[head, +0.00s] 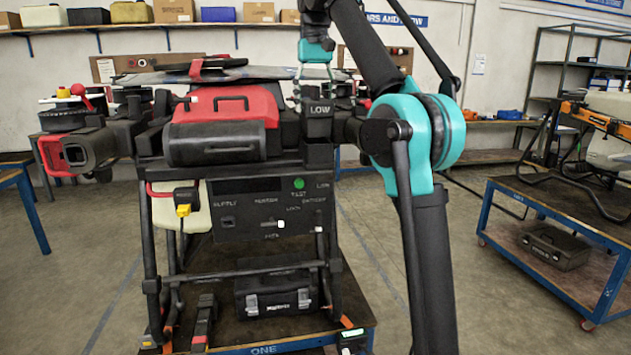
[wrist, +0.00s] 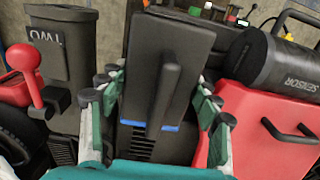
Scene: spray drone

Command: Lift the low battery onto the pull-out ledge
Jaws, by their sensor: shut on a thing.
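My gripper (head: 316,62) is above the right side of the drone's top in the head view. In the wrist view its teal fingers (wrist: 155,118) are shut on a black block with a raised handle, the battery (wrist: 185,45), with small blue strips by its edge. In the head view a black part marked LOW (head: 319,108) stands upright directly below my gripper; I cannot tell whether it is the battery or its holder. Whether the battery is clear of its seat cannot be told. I cannot pick out the pull-out ledge.
A red and black tank (head: 225,120) sits left of my gripper. A control panel (head: 268,208) with a green light is below. A black case (head: 275,293) lies under the frame. A blue-framed cart (head: 560,205) stands at right. A black lettered holder (wrist: 62,45) shows at left.

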